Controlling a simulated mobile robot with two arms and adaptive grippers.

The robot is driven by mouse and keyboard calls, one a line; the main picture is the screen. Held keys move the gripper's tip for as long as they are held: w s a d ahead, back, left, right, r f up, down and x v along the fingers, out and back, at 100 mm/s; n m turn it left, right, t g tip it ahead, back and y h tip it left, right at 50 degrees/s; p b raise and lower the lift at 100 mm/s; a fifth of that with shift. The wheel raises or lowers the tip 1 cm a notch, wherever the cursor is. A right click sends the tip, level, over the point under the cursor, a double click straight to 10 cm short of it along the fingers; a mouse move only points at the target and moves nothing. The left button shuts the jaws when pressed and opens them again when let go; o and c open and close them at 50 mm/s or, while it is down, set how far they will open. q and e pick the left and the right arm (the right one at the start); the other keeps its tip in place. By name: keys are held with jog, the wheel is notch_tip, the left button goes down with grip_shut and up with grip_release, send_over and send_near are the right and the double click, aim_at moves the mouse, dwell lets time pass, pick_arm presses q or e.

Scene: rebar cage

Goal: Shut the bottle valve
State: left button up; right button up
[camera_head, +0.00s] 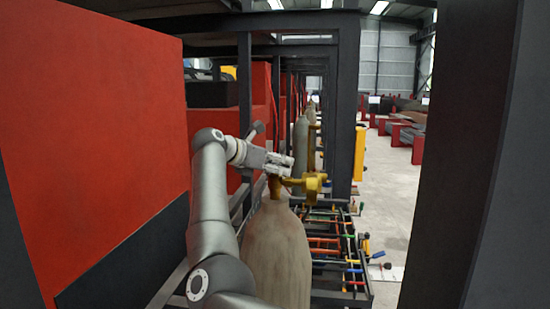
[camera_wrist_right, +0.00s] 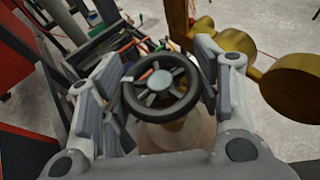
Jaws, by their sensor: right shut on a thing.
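The bottle (camera_head: 277,255) is a tall grey-beige cylinder standing upright in the middle of the head view, with a brass valve (camera_head: 315,184) on top. My right gripper (camera_head: 284,166) is at the left side of the valve. In the right wrist view the valve's black spoked handwheel (camera_wrist_right: 160,88) sits between the two fingers of my right gripper (camera_wrist_right: 160,72), which is shut on its rim. Brass valve parts (camera_wrist_right: 228,50) show to the right of the wheel there. In the head view the handwheel is largely hidden by the gripper. My left gripper is not in view.
A large red panel (camera_head: 100,130) stands on the left. A dark steel post (camera_head: 344,110) rises behind the valve. A rack of coloured tools (camera_head: 335,245) is right of the bottle. More bottles (camera_head: 301,143) stand behind. Open floor (camera_head: 395,190) lies to the right.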

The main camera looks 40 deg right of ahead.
jog(key=shift+m+g+p, duration=0.8)
jog(key=shift+m+g, duration=0.5)
jog(key=shift+g, duration=0.1)
jog(key=o, duration=1)
jog(key=shift+o, duration=0.2)
jog(key=shift+f+n+t+b, duration=0.1)
jog(key=shift+n+t+b, duration=0.5)
jog(key=shift+n+t, duration=0.15)
